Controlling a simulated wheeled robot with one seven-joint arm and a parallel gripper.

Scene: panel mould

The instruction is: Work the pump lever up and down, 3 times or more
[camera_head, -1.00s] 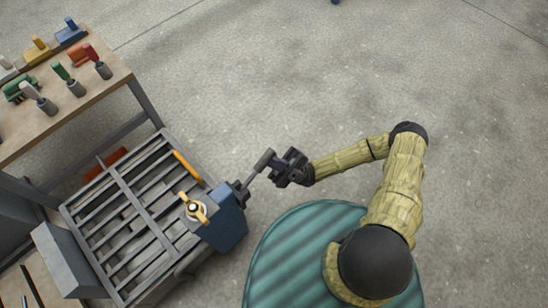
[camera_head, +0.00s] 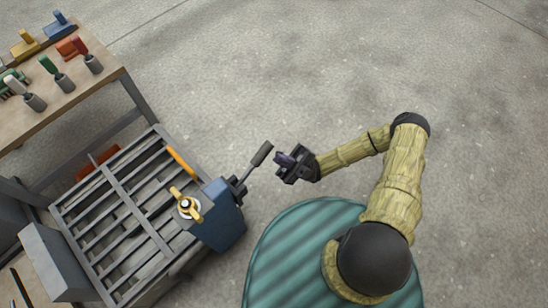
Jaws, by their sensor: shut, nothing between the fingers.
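The pump lever (camera_head: 258,159) is a grey rod with a thicker dark grip. It sticks out up and to the right from the blue pump box (camera_head: 222,221) at the right end of the slatted metal frame. My gripper (camera_head: 284,162) is just right of the lever's grip, with a small gap between them in the picture. It holds nothing, and its fingers are shut. The finger gap is too small here to make out in detail.
The slatted metal frame (camera_head: 120,193) carries an orange bar (camera_head: 181,161) near its far edge. A wooden bench (camera_head: 107,88) with several coloured-handled tools stands at the upper left. The concrete floor (camera_head: 330,70) above and right of the lever is clear.

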